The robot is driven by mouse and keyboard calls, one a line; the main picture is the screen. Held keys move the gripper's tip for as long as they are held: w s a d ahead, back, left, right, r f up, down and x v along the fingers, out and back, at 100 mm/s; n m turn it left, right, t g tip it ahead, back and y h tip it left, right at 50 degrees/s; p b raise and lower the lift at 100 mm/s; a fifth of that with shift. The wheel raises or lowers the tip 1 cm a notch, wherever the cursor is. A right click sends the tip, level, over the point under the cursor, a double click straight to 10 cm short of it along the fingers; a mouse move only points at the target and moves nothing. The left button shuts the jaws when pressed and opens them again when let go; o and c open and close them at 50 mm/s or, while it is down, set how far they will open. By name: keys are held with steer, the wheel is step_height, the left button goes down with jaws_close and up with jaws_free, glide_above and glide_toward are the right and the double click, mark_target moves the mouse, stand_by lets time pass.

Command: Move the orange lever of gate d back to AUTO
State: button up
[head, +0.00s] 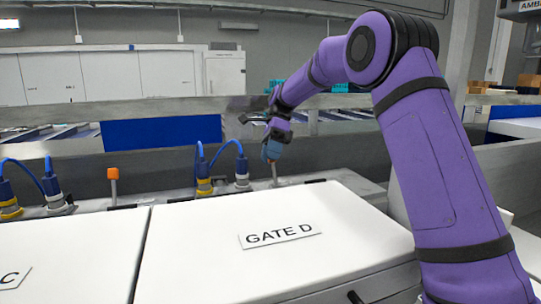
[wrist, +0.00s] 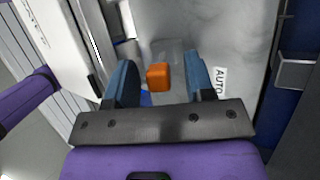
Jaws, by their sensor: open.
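The orange lever knob of gate d (wrist: 158,77) shows in the wrist view between the two blue fingers of my gripper (wrist: 160,62). The fingers stand apart, with gaps on both sides of the knob. A white AUTO label (wrist: 219,81) is on the metal surface to the right of the right finger. In the head view my gripper (head: 272,151) is over the lever's thin stem (head: 274,173), behind the white box marked GATE D (head: 335,262). The fingers hide the knob there.
Another orange-topped lever (head: 113,174) stands upright to the left. A second white box, marked C (head: 75,245), is at the lower left. A metal rail with a blue panel (head: 162,133) runs behind.

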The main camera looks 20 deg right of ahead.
steer(key=v, duration=0.7)
steer(key=shift+r, duration=0.2)
steer(key=shift+d, duration=0.15)
